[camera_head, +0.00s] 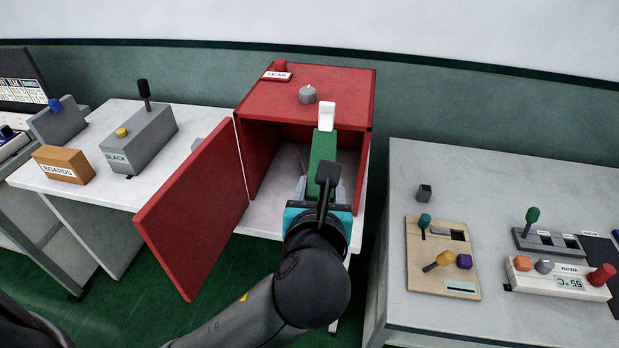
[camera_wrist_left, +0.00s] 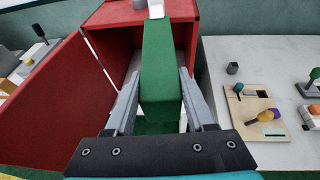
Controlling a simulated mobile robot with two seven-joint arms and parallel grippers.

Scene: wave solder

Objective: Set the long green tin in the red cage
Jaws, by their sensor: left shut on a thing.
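The long green tin (camera_head: 322,152) has a white piece at its far end and points away from me, at the red cage. My left gripper (camera_head: 318,187) is shut on the tin, one finger on each side; the tin also fills the middle of the left wrist view (camera_wrist_left: 160,55). The red cage (camera_head: 345,95) stands open at the front, its red door (camera_head: 195,210) swung out to the left. The tin is in front of the opening and overlaps the top front edge in the head view. I cannot tell whether its far end is inside. My right gripper is out of view.
The cage stands on a white table (camera_head: 265,220). A grey box (camera_head: 140,138) labelled SLACK and an orange BOARDS block (camera_head: 63,165) are to the left. A grey bench (camera_head: 530,200) at right holds a wooden panel (camera_head: 415,270). A grey knob (camera_head: 307,95) sits on the cage top.

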